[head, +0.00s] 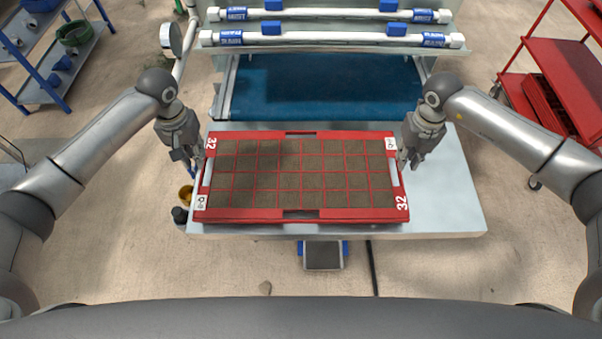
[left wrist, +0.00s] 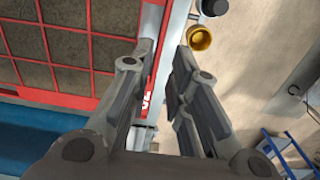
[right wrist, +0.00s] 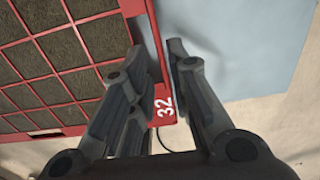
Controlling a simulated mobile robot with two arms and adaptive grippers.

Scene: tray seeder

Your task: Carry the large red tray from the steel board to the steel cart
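The large red tray (head: 300,215) lies flat on the pale steel board (head: 450,195). It has a grid of soil-filled cells and white "32" marks at two corners. My left gripper (head: 195,160) is at the tray's left end, and my right gripper (head: 410,160) is at its right end. In the left wrist view, the open fingers (left wrist: 160,70) stand either side of the tray's end rim. In the right wrist view, the open fingers (right wrist: 157,52) also straddle the rim, with gaps visible. I cannot identify a steel cart for certain.
A red wheeled cart (head: 567,62) stands at the right. A blue-framed shelf unit (head: 45,97) is at the far left. Behind the board are a blue belt (head: 320,90) and white pipes (head: 335,40). A brass-coloured cup (left wrist: 199,38) sits near the board's left edge. Floor is clear at right front.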

